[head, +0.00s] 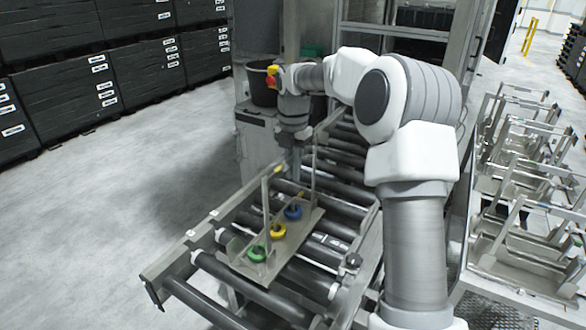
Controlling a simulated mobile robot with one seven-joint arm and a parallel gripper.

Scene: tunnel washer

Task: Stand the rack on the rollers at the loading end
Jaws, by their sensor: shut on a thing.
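The rack (290,249) is a pale metal tray with two uprights and a top bar, upright over the rollers. Green (257,253), yellow (278,230) and blue (293,212) rings sit along its base. My gripper (292,165) is above the rack, shut on its top bar; its fingertips are small and partly hidden. The rollers (213,269) run between metal side rails at the near, loading end. I cannot tell whether the rack's base touches the rollers.
Several similar racks (540,205) stand on a stand at the right. A black bucket (262,90) sits on a grey cabinet (260,135) behind the rollers. Dark crates (60,90) are stacked at the far left. The floor left of the rollers is clear.

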